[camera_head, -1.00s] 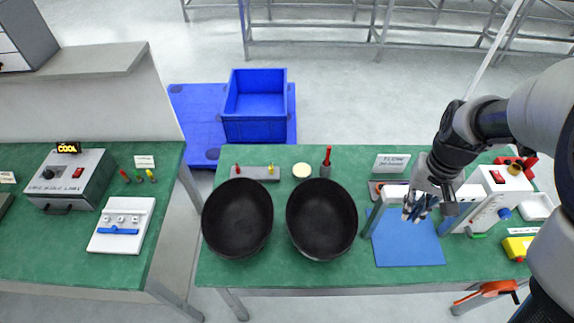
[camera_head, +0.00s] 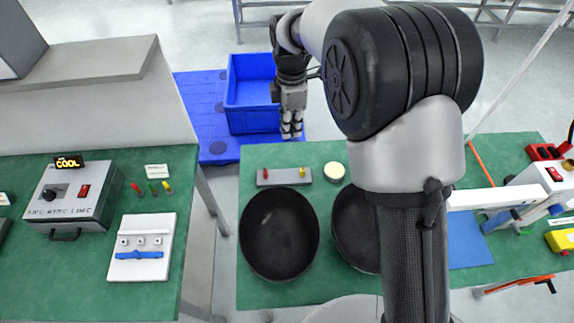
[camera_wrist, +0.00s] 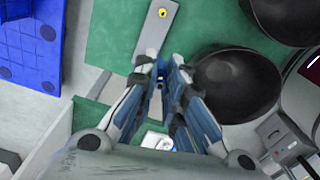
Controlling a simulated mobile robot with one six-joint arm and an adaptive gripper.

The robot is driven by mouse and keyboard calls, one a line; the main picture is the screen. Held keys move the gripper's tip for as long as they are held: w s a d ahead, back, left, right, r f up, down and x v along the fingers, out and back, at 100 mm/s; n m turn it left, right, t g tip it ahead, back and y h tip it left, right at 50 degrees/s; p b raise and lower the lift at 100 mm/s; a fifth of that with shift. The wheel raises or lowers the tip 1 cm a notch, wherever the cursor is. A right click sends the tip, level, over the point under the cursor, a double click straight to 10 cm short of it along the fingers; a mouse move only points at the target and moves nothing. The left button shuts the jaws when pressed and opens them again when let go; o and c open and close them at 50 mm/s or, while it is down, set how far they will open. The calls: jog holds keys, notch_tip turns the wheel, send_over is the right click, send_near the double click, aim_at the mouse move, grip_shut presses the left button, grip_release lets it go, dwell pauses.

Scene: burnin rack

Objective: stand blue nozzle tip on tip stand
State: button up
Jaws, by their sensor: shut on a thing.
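The tip stand (camera_head: 284,177) is a grey bar at the back left of the middle green table, with a red tip (camera_head: 265,173) at its left end and a yellow tip (camera_head: 302,171) at its right end. Its middle shows bare. My gripper (camera_head: 291,132) is just behind and above the stand, pointing down, in front of the blue crate. In the wrist view its fingers are shut on a small dark-blue piece, the blue nozzle tip (camera_wrist: 158,82), mostly hidden between them. The stand (camera_wrist: 150,38) runs behind the fingertips there; the red tip is hidden.
Two black bowls (camera_head: 279,234) stand in front of the stand, the right one partly behind my arm. A cream round disc (camera_head: 334,171) lies right of the stand. The blue crate (camera_head: 250,95) is behind the table. A heater box (camera_head: 72,196) stands on the left table.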

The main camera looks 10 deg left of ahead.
jog(key=a+n, duration=0.2)
jog(key=b, duration=0.6)
send_near(284, 176)
notch_tip(284, 176, down, 5)
jog(key=shift+f, duration=0.1)
jog(key=o, duration=0.3)
jog(key=shift+f, duration=0.1)
jog(key=o, duration=0.4)
